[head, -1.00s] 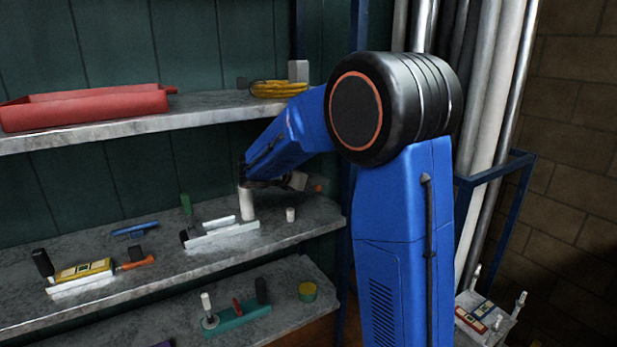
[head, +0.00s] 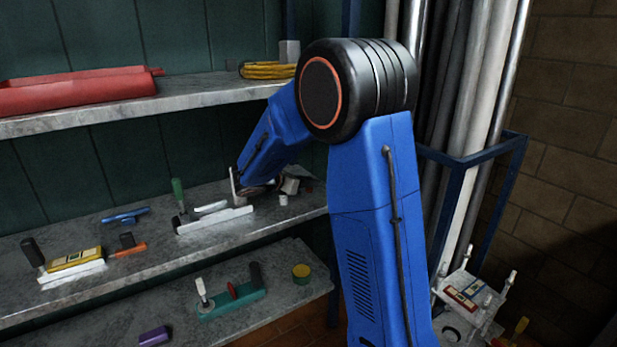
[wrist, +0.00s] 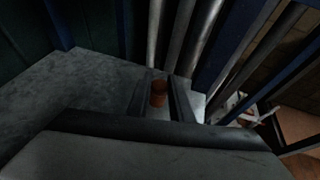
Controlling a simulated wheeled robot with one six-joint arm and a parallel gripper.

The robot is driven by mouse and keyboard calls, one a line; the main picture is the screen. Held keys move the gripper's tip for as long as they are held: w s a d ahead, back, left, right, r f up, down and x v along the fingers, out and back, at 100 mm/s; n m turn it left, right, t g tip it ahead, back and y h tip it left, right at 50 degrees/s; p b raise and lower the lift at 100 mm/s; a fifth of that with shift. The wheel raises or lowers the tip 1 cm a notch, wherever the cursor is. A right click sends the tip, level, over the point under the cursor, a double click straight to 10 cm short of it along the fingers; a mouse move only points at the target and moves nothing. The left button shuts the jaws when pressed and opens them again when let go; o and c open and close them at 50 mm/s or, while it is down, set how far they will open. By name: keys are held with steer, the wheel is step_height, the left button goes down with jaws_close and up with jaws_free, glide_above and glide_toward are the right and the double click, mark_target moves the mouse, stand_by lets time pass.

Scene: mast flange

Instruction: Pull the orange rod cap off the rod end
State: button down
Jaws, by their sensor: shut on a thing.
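An orange cap (wrist: 158,93) shows in the wrist view between the two fingers of my gripper (wrist: 160,97), which is shut on it. It looks like a short orange cylinder. I cannot tell whether a rod end is still inside it. In the head view my gripper (head: 290,185) is small and dark, low over the right end of the middle shelf and partly hidden by my blue arm. The orange cap cannot be made out there.
The grey middle shelf (head: 150,240) carries a white clamp (head: 215,220) and a small white cylinder (head: 283,200) close to my gripper. Steel pipes (head: 465,130) and a blue frame (head: 435,215) stand to the right. A red tray (head: 75,92) is on the upper shelf.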

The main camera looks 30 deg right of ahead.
steer(key=shift+f, duration=0.8)
stand_by(0.5)
steer(key=c, duration=1.5)
jaws_free()
steer(key=v, duration=1.7)
steer(key=s+d+m+g+y, duration=0.1)
steer(key=s+d+m+y, duration=0.15)
steer(key=s+m, duration=0.45)
steer(key=s+d+m+g+y, duration=0.15)
steer(key=s+y, duration=0.25)
steer(key=s, duration=0.8)
steer(key=s+a+f+m+t+y, duration=0.1)
steer(key=s+a+m+y, duration=0.1)
steer(key=s+m, duration=0.2)
steer(key=s+a+f+m+t+y, duration=0.1)
steer(key=s+a+m+y, duration=0.1)
steer(key=s+m, duration=0.2)
steer(key=s+a+f+m+t+y, duration=0.1)
steer(key=s+a+f+m+y, duration=0.1)
steer(key=s, duration=0.6)
steer(key=shift+s+a+m+t+y, duration=0.2)
steer(key=shift+a+m, duration=0.1)
steer(key=shift+m, duration=0.35)
steer(key=shift+s+a+m+t+y, duration=0.15)
steer(key=shift+a+m, duration=0.1)
steer(key=shift+m, duration=0.35)
